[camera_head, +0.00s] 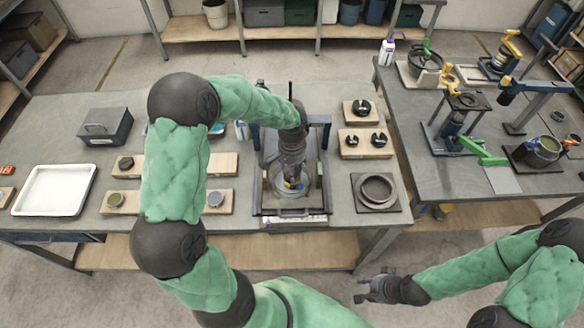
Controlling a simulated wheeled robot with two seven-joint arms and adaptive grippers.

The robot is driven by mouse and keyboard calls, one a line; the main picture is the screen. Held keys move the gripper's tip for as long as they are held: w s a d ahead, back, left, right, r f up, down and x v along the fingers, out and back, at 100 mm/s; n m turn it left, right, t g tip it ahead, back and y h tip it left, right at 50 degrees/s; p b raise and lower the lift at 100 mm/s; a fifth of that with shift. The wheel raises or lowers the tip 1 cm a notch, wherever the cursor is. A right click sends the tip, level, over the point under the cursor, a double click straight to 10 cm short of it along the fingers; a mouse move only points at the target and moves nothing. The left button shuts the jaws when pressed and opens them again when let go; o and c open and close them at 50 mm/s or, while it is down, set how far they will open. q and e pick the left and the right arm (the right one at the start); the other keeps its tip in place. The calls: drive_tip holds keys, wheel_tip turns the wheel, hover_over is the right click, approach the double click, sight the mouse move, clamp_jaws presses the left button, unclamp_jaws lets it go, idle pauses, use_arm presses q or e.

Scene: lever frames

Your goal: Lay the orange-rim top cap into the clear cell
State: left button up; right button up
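The clear cell (289,187) stands low inside a dark press-like frame (325,165) at the middle of the near table. My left gripper (290,172) points straight down over the cell. Its fingers are hidden in the dark clutter there, so I cannot tell whether they are shut or on what. I cannot make out the orange-rim top cap; it may be hidden by the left gripper or arm. My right gripper (366,288) is in front of the table, low, with its fingers apart and nothing between them.
Wooden blocks with dark discs (365,141) stand right of the frame, others (123,202) left of it. A grey ring on a plate (377,191), a white tray (54,190) and a dark box (106,127) also lie there. The right table (430,170) carries several devices.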

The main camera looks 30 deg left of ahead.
use_arm(q)
drive_tip(key=shift+f, duration=0.15)
idle(0.6)
drive_tip(key=o, duration=1.5)
wheel_tip(320, 180, up, 12)
